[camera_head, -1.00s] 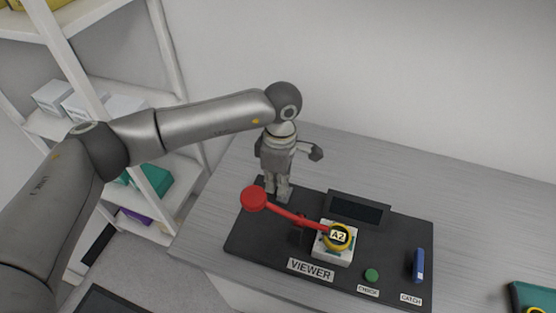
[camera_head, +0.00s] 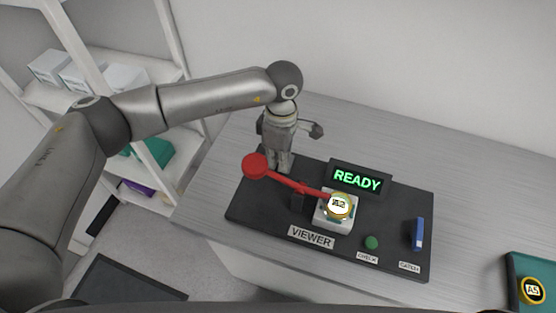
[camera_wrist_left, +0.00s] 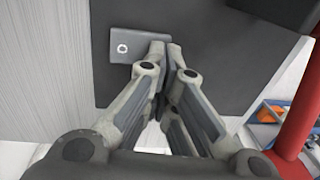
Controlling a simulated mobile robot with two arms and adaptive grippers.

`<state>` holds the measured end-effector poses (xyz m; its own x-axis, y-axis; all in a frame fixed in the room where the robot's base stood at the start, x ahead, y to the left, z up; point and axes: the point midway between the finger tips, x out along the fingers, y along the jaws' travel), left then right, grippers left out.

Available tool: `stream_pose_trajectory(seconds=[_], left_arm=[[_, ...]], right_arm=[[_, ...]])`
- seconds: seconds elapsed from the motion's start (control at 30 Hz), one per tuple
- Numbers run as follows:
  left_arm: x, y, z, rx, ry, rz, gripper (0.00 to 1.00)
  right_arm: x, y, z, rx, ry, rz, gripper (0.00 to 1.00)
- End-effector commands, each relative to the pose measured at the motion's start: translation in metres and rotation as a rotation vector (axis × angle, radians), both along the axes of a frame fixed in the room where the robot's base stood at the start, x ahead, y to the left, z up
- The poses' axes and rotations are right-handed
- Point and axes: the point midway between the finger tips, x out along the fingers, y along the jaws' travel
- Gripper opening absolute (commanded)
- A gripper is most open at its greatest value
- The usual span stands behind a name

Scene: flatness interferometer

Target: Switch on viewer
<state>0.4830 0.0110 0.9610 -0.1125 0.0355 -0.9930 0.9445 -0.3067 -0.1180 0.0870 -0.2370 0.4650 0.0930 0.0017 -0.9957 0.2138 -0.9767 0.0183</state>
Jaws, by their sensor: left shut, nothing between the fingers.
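The viewer (camera_head: 260,222) is a dark base plate on the bench with a "VIEWER" label. Its small screen (camera_head: 358,179) is lit and reads "READY" in green. My left gripper (camera_head: 278,166) is shut and empty, pointing down over the base's back left corner. In the left wrist view the fingertips (camera_wrist_left: 163,52) are at the right edge of a dark switch pad (camera_wrist_left: 122,50) with a white round symbol. I cannot tell whether they touch it. The gripper hides part of the pad. My right gripper is not in view.
A red lever (camera_head: 280,179) with a round knob reaches to a gold-ringed A2 piece (camera_head: 340,206) on a white block. A green button (camera_head: 371,242) and blue catch (camera_head: 417,234) are right. A teal tray (camera_head: 520,270) holds an A5 piece. Shelves (camera_head: 150,85) stand left.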

Motion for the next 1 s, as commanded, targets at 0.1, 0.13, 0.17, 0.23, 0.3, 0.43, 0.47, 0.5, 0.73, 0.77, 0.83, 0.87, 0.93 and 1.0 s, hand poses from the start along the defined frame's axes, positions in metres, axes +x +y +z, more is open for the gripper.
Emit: stream_pose_trajectory(seconds=[0.1, 0.13, 0.17, 0.23, 0.3, 0.43, 0.47, 0.5, 0.73, 0.77, 0.83, 0.87, 0.93, 1.0], left_arm=[[0.000, 0.000, -0.001, 0.003, 0.002, 0.000, 0.00], [0.000, 0.000, -0.001, 0.003, 0.002, 0.000, 0.00], [0.001, 0.000, -0.001, 0.003, 0.002, 0.000, 0.00], [0.003, -0.001, -0.001, 0.003, 0.001, 0.000, 0.00], [0.007, -0.001, 0.000, 0.004, 0.001, 0.001, 0.00], [0.012, -0.003, 0.003, 0.003, 0.001, 0.001, 0.00], [0.012, -0.004, 0.004, 0.003, 0.001, 0.001, 0.00], [0.013, -0.004, 0.005, 0.002, 0.002, 0.001, 0.00], [0.014, -0.004, 0.006, 0.002, 0.002, 0.000, 0.00], [0.014, -0.004, 0.006, 0.002, 0.002, 0.000, 0.00], [0.014, -0.004, 0.008, 0.002, 0.002, 0.000, 0.00], [0.014, -0.004, 0.009, 0.002, 0.002, 0.000, 0.00], [0.014, -0.005, 0.015, 0.001, 0.000, 0.000, 0.00], [0.015, -0.005, 0.026, 0.001, -0.001, 0.000, 0.00]], right_arm=[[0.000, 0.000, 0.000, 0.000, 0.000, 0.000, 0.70], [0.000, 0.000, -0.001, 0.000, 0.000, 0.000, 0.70], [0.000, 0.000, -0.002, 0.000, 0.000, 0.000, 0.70], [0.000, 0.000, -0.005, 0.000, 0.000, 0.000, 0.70], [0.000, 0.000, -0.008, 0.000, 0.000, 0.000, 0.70], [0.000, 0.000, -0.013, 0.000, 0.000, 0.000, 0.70], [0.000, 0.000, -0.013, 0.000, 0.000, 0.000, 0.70], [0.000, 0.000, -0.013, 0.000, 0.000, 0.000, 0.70], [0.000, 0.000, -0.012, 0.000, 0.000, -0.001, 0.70], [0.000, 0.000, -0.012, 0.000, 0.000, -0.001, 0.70], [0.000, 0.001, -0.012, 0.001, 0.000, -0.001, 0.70], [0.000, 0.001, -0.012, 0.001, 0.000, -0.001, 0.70], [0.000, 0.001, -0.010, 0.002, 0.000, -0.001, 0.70], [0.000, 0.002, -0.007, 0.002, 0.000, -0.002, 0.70]])
